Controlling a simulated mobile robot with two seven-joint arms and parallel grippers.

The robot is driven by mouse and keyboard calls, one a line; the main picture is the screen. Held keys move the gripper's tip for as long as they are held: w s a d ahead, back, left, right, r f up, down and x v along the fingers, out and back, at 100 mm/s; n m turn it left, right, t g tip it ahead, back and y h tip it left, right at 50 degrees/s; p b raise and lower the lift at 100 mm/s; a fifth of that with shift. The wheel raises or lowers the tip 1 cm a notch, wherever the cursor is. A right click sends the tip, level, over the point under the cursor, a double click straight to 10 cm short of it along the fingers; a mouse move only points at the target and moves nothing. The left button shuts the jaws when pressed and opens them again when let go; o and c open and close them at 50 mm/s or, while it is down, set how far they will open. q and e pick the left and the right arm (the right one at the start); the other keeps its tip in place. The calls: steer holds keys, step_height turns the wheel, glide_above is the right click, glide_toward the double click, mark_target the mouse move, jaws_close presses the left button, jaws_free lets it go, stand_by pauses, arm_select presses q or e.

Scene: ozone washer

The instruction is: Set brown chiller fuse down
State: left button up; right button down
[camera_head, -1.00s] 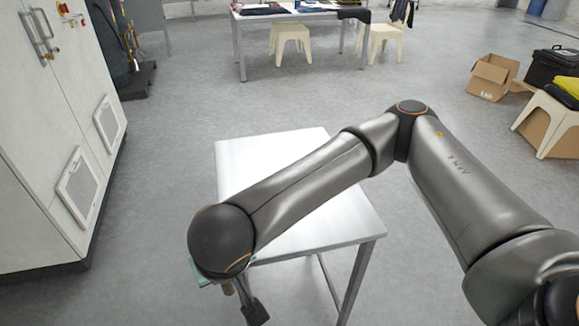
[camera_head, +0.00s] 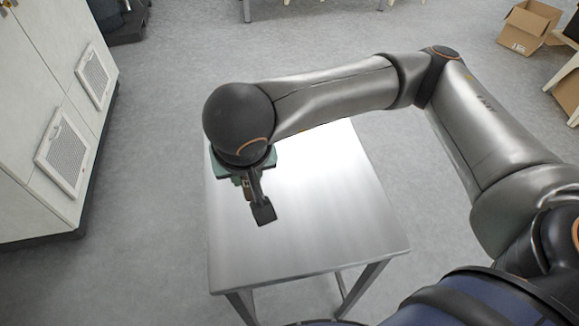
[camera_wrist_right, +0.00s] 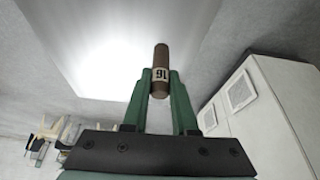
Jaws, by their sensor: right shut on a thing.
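The brown chiller fuse (camera_wrist_right: 161,58) is a small brown cylinder with a white band marked 16. In the right wrist view my right gripper (camera_wrist_right: 160,84) is shut on it, with a green finger on each side, and its far end sticks out past the fingertips. In the head view my right gripper (camera_head: 247,187) is over the left part of a bare metal table (camera_head: 330,225). The fuse is only a small brown patch there. The gap between fuse and tabletop cannot be judged. My left gripper is not in view.
The tabletop is clear to the right of my gripper and in front of it. A white cabinet (camera_head: 40,120) with vent grilles stands on the left, across a strip of floor. An open cardboard box (camera_head: 527,28) is at the far right.

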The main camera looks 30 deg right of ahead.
steer(key=w+d+m, duration=0.2)
steer(key=d, duration=0.3)
steer(key=p, duration=0.2)
glide_above(290, 170)
steer(key=shift+n+h, duration=0.3)
step_height(290, 170, down, 11)
steer(key=shift+f, duration=0.25)
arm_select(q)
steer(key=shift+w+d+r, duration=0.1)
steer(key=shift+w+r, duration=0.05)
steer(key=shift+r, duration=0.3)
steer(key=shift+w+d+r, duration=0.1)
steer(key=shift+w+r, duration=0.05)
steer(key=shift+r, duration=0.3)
